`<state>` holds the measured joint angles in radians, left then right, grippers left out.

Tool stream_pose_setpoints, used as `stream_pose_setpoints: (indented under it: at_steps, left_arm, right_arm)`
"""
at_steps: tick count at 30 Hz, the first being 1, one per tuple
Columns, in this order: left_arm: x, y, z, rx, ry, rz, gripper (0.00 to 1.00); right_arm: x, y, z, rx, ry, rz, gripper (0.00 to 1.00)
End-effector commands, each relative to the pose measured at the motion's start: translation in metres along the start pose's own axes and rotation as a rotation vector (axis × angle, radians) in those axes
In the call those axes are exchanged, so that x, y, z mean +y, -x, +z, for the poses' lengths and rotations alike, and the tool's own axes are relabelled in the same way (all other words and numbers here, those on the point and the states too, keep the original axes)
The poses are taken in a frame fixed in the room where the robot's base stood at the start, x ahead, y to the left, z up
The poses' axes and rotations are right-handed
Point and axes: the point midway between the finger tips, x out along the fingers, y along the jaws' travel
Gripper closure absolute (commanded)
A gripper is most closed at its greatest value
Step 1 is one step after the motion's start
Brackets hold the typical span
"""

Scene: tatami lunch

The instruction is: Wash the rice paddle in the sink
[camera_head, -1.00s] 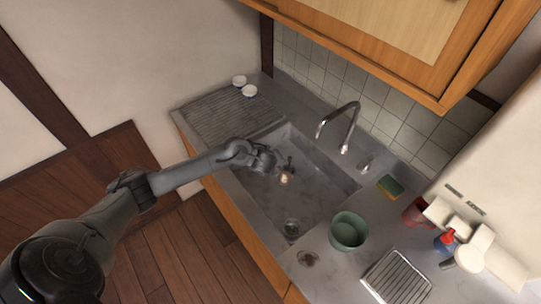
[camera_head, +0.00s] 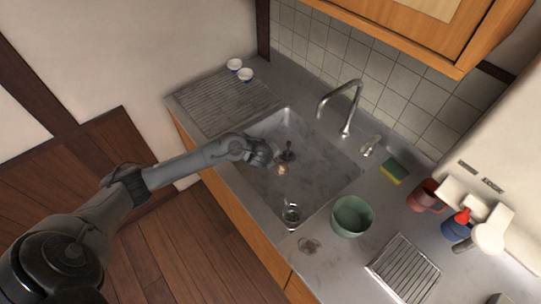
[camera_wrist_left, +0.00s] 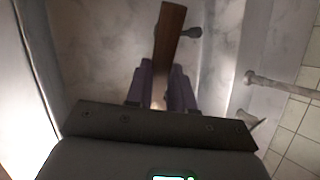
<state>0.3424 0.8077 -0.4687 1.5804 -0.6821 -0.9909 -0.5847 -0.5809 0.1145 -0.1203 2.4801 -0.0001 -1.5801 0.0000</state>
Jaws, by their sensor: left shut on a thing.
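The rice paddle (camera_wrist_left: 168,38) shows in the left wrist view as a brown wooden strip between the fingers of my left gripper (camera_wrist_left: 160,88). My left gripper (camera_head: 282,160) is shut on it and hangs over the sink basin (camera_head: 325,178) in the head view. There, only a small light-brown bit of the paddle (camera_head: 283,170) shows by the fingers; the rest is hidden or too small to tell. The faucet (camera_head: 345,105) stands behind the basin, with its spout right of the gripper. I see no running water. My right gripper is not in view.
A green bowl (camera_head: 352,217) stands on the counter right of the basin. A sponge (camera_head: 394,171), a red mug (camera_head: 425,196) and a soap bottle (camera_head: 457,224) are farther right. Two small cups (camera_head: 245,75) stand by the ribbed drainboard (camera_head: 215,105). A wall cabinet hangs above.

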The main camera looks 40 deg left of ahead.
Motion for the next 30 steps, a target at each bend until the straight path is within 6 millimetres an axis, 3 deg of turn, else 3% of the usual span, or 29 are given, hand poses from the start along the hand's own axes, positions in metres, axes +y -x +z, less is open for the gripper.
stream_pose_setpoints:
  at_steps: [30]
  left_arm:
    - [0.044, -0.076, -0.034, -0.001, 0.000, -0.001, 1.00]
  right_arm:
    - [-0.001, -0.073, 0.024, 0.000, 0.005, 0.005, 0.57]
